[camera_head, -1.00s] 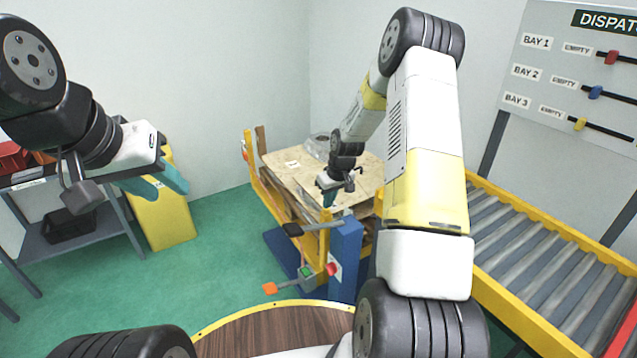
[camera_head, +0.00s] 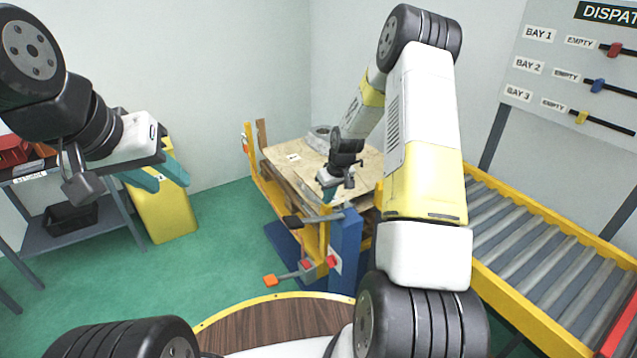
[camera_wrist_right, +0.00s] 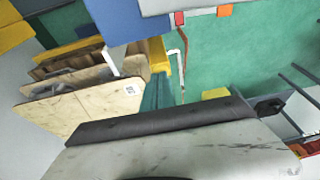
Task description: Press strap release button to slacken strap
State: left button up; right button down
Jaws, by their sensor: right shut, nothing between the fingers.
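A yellow-framed station with a blue post (camera_head: 345,250) stands in the middle of the head view. A small red piece (camera_head: 307,264) and a red button-like piece (camera_head: 332,262) sit low on its near side. An orange-ended lever (camera_head: 270,280) sticks out left. I cannot tell which part is the strap release button. My right gripper (camera_head: 328,193) is shut and empty, above the near edge of the station's load; its teal fingers also show in the wrist view (camera_wrist_right: 157,92). My left gripper (camera_head: 158,181) is open and empty at the left, far from the station.
A wooden-topped load (camera_head: 285,155) lies on the station. A yellow-edged roller conveyor (camera_head: 530,255) runs along the right. A grey shelf (camera_head: 75,240) and a yellow bin (camera_head: 165,215) stand left. Green floor is clear between.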

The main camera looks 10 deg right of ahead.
notch_tip(320, 180, up, 3)
jog(key=shift+d+r, duration=0.15)
jog(key=shift+r, duration=0.05)
jog(key=v, duration=1)
jog(key=shift+r, duration=0.3)
jog(key=shift+w, duration=0.15)
jog(key=s+a+r+m+t, duration=0.1)
jog(key=s+a+r, duration=0.2)
jog(key=s+r, duration=1.15)
jog(key=s+a+r+m+t, duration=0.1)
jog(key=s+r, duration=0.2)
jog(key=s, duration=0.5)
jog(key=s+a+r+m+t, duration=0.1)
jog(key=s+a+r, duration=0.1)
jog(key=s, duration=0.6)
jog(key=shift+s+r+y, duration=0.25)
jog(key=shift+r+y, duration=0.05)
jog(key=shift+r, duration=0.6)
